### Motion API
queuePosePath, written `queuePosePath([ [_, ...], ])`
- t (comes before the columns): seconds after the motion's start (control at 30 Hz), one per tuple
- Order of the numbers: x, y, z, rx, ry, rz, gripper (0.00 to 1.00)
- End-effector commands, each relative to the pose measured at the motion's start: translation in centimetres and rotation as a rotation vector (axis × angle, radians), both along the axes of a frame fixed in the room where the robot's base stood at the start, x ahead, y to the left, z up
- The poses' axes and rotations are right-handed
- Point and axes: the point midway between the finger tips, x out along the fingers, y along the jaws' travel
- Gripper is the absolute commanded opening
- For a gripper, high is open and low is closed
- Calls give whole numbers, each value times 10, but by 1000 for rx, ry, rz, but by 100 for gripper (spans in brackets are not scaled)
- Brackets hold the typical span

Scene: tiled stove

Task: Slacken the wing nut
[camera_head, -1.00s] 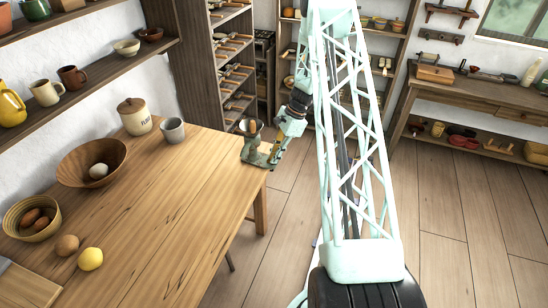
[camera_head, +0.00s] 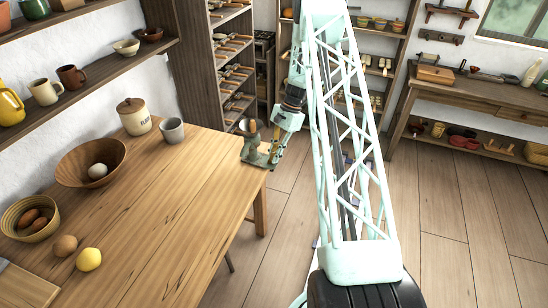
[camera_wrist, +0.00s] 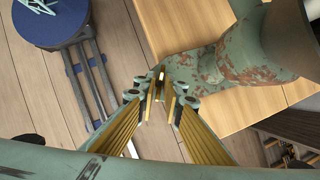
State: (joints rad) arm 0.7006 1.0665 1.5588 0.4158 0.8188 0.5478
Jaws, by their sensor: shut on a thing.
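A green, rust-flecked cast grinder (camera_head: 250,152) with an open hopper stands at the corner of the wooden table. Its worn body (camera_wrist: 215,66) fills the upper right of the wrist view. My gripper (camera_head: 275,158) is beside it, at its right, near the table edge. In the wrist view my gripper (camera_wrist: 161,90) has its ribbed yellow fingers brought together around a small part at the near end of the grinder body. That small part appears to be the wing nut (camera_wrist: 161,76), mostly hidden by the fingertips, so its wing angle cannot be told.
The wooden table (camera_head: 190,200) carries a grey cup (camera_head: 172,131), a flour jar (camera_head: 134,117), a wooden bowl (camera_head: 75,168) and loose round foods. Open floor (camera_head: 450,220) lies to the right. A shelf unit (camera_head: 231,60) stands behind the grinder.

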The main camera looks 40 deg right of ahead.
Motion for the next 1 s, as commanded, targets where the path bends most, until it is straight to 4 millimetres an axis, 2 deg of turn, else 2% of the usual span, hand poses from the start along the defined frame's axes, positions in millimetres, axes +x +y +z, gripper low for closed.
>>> queuePosePath([
  [0.03,-1,-1,-2,-1,1,-1,0],
  [0.07,-1,-1,-2,-1,1,-1,9],
  [0.17,-1,-1,-2,-1,1,-1,18],
  [0.67,0,-3,5,-1,-1,0,18],
  [1.0,0,-16,37,-2,-2,-2,18],
])
